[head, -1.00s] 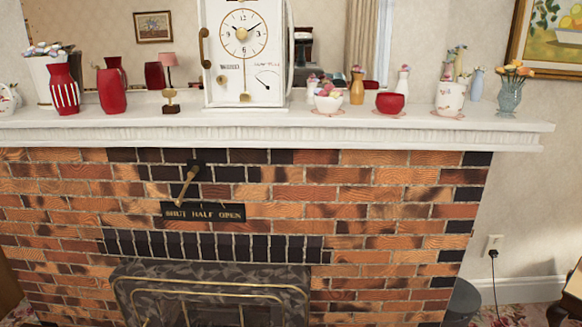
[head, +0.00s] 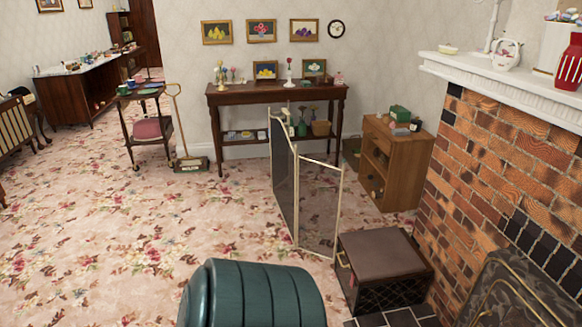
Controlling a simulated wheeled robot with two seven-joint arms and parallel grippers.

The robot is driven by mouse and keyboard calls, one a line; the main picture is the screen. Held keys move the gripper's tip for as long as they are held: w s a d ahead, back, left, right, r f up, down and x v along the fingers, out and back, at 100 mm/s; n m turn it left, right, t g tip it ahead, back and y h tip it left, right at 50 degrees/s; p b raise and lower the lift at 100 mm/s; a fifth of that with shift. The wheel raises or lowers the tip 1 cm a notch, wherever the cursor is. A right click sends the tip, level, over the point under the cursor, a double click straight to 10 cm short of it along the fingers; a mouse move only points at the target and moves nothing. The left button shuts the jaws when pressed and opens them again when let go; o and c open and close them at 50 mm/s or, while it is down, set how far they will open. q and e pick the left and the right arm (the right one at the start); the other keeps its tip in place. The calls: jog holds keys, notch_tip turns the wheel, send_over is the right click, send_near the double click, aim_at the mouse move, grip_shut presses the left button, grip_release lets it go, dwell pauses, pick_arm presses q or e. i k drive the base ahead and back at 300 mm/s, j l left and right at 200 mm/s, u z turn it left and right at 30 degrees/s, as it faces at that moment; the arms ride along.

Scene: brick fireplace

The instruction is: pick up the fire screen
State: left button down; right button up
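The fire screen (head: 318,208) stands upright on the floral carpet near the middle of the head view. It has dark mesh panels in thin pale gold frames and is folded at an angle, one panel running back and one facing right. Neither of my grippers is in view.
A brown-topped box (head: 384,254) sits just right of the screen, by the brick fireplace (head: 490,165). A dark green ribbed round object (head: 252,294) is in the foreground. A wooden cabinet (head: 396,165) and a long side table (head: 276,95) stand behind. Carpet (head: 110,240) is clear at left.

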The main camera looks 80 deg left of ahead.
aim_at(283, 156)
jog(key=u, duration=2.5)
jog(key=z, duration=1.1)
jog(key=i, duration=0.15)
jog(key=i+j+u, duration=0.1)
jog(key=i+u, duration=0.65)
jog(key=i+l+u, duration=0.2)
jog(key=i+u, duration=0.2)
jog(key=i+j+u, duration=0.15)
jog(key=i+u, duration=0.6)
jog(key=i, duration=0.2)
jog(key=i+l+u, duration=0.1)
jog(key=i+u, duration=0.3)
jog(key=i, duration=0.1)
